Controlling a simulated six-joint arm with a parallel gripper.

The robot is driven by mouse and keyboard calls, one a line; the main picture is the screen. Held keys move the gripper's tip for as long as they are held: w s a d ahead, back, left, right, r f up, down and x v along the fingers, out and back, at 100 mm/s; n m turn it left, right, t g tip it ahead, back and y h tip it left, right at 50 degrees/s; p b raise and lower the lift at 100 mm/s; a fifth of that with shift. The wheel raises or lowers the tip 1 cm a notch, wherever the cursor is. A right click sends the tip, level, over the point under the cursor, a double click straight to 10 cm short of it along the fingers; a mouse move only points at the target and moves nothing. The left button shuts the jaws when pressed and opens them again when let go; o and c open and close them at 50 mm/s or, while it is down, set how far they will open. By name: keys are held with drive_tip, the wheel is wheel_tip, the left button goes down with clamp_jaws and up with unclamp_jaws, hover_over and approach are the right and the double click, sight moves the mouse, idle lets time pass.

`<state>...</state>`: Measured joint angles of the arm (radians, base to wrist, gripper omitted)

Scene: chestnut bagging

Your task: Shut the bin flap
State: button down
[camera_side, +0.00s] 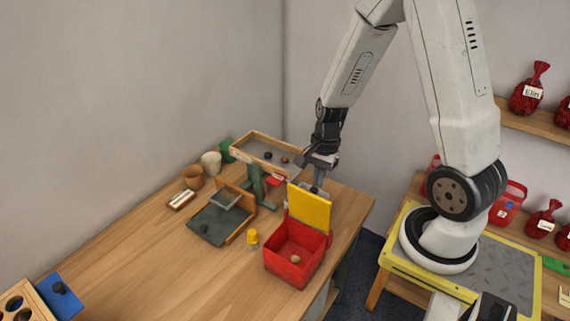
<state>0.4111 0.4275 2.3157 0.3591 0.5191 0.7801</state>
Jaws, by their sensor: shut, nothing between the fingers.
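A red bin (290,262) stands near the right edge of the wooden table, open at the top, with a small pale round thing (295,258) inside. Its yellow flap (310,207) stands upright at the back of the bin, so the bin is open. My gripper (317,187) is just behind and above the flap's top edge, pointing down. It is shut and empty. Its fingertips are partly hidden by the flap, and I cannot tell whether they touch it.
A yellow-capped item (252,238) stands just left of the bin. A dark tray with a scoop (215,222) lies further left. The table's front middle is clear.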

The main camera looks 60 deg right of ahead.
drive_tip(key=shift+a+r+h, duration=0.2)
drive_tip(key=shift+a+h, duration=0.5)
drive_tip(key=shift+a, duration=0.25)
idle(1.0)
drive_tip(key=shift+a+r+h, duration=0.15)
drive_tip(key=shift+a+h, duration=0.75)
drive_tip(key=shift+a, duration=0.1)
drive_tip(key=shift+a+f+h, duration=0.5)
drive_tip(key=shift+a+f, duration=0.85)
drive_tip(key=shift+a, duration=0.8)
drive_tip(key=shift+a+f+h, duration=0.5)
drive_tip(key=shift+a+f, duration=0.85)
drive_tip(key=shift+a, duration=0.75)
drive_tip(key=shift+a+f+h, duration=0.5)
drive_tip(key=shift+a+f, duration=0.85)
drive_tip(key=shift+a, duration=0.8)
drive_tip(key=shift+f, duration=0.15)
drive_tip(key=shift+s, duration=0.15)
